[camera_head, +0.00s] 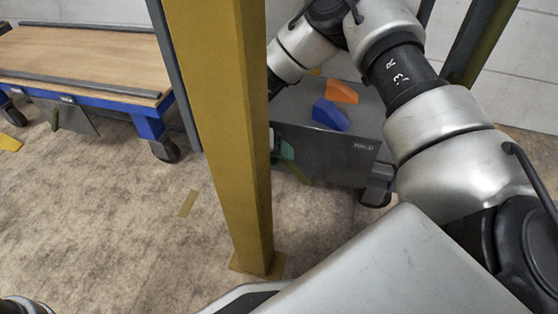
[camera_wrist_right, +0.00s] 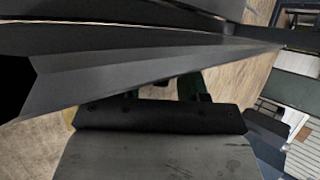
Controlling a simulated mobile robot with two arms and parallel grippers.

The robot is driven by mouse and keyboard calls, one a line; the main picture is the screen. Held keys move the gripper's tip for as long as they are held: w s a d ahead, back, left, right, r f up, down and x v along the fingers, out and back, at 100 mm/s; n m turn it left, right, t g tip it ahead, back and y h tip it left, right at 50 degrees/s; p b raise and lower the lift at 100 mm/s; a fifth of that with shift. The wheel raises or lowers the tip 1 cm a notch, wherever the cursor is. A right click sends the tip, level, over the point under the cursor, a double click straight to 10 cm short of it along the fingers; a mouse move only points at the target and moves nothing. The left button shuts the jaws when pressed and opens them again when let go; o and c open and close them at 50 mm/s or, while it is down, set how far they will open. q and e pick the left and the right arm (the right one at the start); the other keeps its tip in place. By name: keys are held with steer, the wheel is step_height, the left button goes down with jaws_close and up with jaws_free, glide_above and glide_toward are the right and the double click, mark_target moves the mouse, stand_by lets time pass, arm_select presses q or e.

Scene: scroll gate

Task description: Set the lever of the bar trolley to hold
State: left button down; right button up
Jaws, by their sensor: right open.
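A grey trolley panel (camera_head: 345,160) with a small white label, which seems to read HOLD, stands behind the yellow post. A second trolley (camera_head: 85,62) at the left has a wooden deck with dark bars along its edges and a blue frame. A small olive lever (camera_head: 55,119) hangs by a labelled grey plate (camera_head: 75,112) on its front. My right arm reaches over the grey trolley and down behind the post. My right gripper (camera_head: 286,152) shows only in part, teal and dark, beside the panel; it is open. I cannot tell whether it touches a lever. My left gripper is out of view.
The yellow post (camera_head: 225,130) stands on the floor and blocks the view of my right wrist. An orange wedge (camera_head: 342,91) and a blue wedge (camera_head: 330,114) lie on the grey trolley. The floor at the left is mostly clear. Dark beams (camera_wrist_right: 150,65) cross the wrist view.

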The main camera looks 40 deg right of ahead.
steer(key=shift+d+f, duration=0.15)
steer(key=shift+d, duration=0.05)
jaws_close()
stand_by(0.3)
